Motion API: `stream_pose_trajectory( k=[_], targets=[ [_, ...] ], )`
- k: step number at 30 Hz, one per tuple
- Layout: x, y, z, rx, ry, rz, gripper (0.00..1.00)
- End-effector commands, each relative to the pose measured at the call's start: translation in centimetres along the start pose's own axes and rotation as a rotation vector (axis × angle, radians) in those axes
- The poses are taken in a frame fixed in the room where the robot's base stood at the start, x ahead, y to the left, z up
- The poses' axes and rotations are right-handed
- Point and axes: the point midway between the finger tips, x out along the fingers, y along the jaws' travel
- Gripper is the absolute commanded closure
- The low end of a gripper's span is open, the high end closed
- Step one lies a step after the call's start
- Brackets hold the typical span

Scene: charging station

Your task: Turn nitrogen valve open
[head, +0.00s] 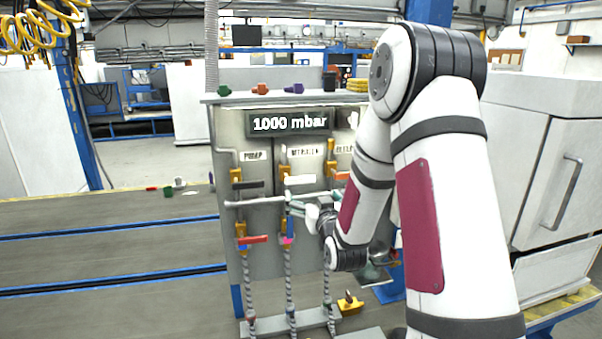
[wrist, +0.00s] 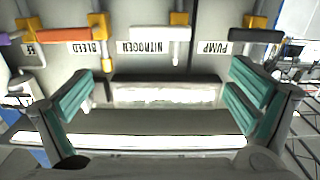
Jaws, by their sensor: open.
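The nitrogen valve has a white lever (head: 300,180) on a yellow body, below the NITROGEN label (head: 305,151) on the grey panel. The lever lies horizontal. In the wrist view, where the labels are upside down, the white lever (wrist: 160,34) is at the top centre. My gripper (head: 303,200) is in front of the panel, a little below the white lever in the head view. In the wrist view my gripper (wrist: 162,95) is open, its teal pads wide apart. Nothing is gripped, and the lever is outside the pads. My arm hides part of the panel's right side.
The black pump lever (wrist: 255,35) and orange bleed lever (wrist: 65,35) flank the nitrogen lever. A horizontal bar (head: 255,203) crosses the panel close to my gripper. A red lever (head: 253,239) and hoses hang below. A display (head: 290,123) reads 1000 mbar.

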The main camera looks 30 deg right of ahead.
Motion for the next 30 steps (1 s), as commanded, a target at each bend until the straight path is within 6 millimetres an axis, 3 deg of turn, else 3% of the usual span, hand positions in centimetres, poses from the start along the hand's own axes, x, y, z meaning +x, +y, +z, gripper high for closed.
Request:
stream_pose_trajectory(
  k=[5,21,30],
  targets=[
    [1.7,0.0,0.0,0.001,0.004,0.000,0.00],
    [11.6,-0.1,-0.1,0.001,0.003,-0.001,0.00],
    [13.7,-0.1,-0.1,-0.001,0.003,0.000,0.00]
  ],
)
